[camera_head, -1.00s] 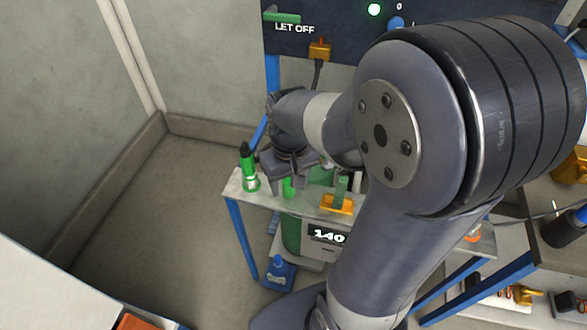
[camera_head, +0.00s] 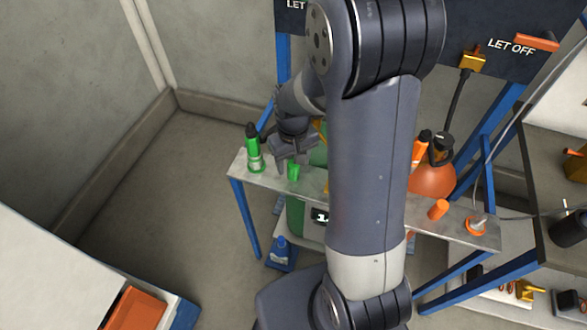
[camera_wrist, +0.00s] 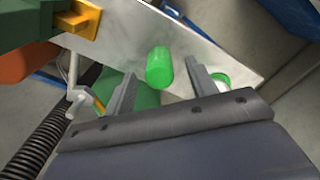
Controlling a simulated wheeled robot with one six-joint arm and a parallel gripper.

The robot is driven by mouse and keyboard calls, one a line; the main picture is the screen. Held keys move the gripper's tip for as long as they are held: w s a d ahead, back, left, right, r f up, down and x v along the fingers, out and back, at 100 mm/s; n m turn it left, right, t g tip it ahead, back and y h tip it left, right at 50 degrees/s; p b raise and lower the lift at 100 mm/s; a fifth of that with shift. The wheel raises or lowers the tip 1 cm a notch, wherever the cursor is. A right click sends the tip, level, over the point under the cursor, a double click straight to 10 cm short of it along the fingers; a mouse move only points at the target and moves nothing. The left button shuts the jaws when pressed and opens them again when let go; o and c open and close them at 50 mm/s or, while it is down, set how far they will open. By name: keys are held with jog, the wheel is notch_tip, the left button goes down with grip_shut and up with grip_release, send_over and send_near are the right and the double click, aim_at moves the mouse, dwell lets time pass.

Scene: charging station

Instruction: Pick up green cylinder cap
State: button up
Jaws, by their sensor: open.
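The green cylinder cap (camera_head: 293,172) stands on the narrow grey shelf (camera_head: 345,191), near its left end. In the wrist view the green cap (camera_wrist: 159,68) shows between my two fingers, a little beyond their tips. My gripper (camera_head: 289,160) is open and empty, just above and behind the cap in the head view. In the wrist view my gripper (camera_wrist: 163,82) has one finger on each side of the cap, with a gap on both sides. I cannot tell the exact height of the fingers above the shelf.
A green bottle-like tool with a black top (camera_head: 253,148) stands left of my gripper; its green part (camera_wrist: 221,80) is close to the right finger. An orange cap (camera_head: 438,209) and an orange cylinder (camera_head: 433,180) are to the right. Blue legs (camera_head: 244,216) hold the shelf.

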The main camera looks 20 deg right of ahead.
aim_at(293, 169)
jog(key=shift+f, duration=1.65)
jog(key=shift+c, duration=0.4)
jog(key=c, duration=0.9)
